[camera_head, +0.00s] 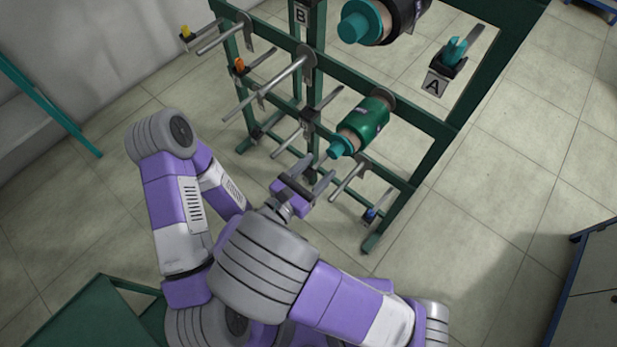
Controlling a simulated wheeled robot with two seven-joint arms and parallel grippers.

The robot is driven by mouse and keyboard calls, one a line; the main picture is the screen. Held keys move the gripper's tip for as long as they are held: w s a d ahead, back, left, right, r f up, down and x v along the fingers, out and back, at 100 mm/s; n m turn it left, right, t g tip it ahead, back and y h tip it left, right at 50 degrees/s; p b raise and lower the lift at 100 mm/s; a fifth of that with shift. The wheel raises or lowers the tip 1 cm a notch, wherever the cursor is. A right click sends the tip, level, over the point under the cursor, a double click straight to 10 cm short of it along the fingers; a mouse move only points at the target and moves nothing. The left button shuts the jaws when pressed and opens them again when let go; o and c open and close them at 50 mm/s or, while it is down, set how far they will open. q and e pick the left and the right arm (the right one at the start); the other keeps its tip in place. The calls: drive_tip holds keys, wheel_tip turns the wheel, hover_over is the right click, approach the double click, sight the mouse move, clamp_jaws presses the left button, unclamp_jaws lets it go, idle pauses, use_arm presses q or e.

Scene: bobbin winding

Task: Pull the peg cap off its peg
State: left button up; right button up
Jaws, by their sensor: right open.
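A teal peg cap (340,147) sits on the front end of a peg that carries a green bobbin (368,120) on the green rack. A second, larger teal cap (356,24) is at the top, on the end of a peg with a dark bobbin (402,12). My right gripper (319,170) is open, just below and left of the lower cap, with its fingers pointing up toward it. I see nothing between the fingers. They look apart from the cap, but the exact gap is hard to tell. My left arm shows at left; its gripper is hidden.
The green rack (412,117) has several bare metal pegs (272,85) left of the green bobbin and below it. A teal piece (455,51) sits in a holder above label A (435,85). A cabinet (590,290) stands at right. Floor between is clear.

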sight(331, 155)
drive_tip(key=shift+x, duration=2.95)
drive_tip(key=c, duration=1.1)
drive_tip(key=shift+p, duration=0.45)
drive_tip(key=shift+s+a, duration=0.1)
drive_tip(key=shift+p+v, duration=0.5)
drive_tip(key=shift+v, duration=2.4)
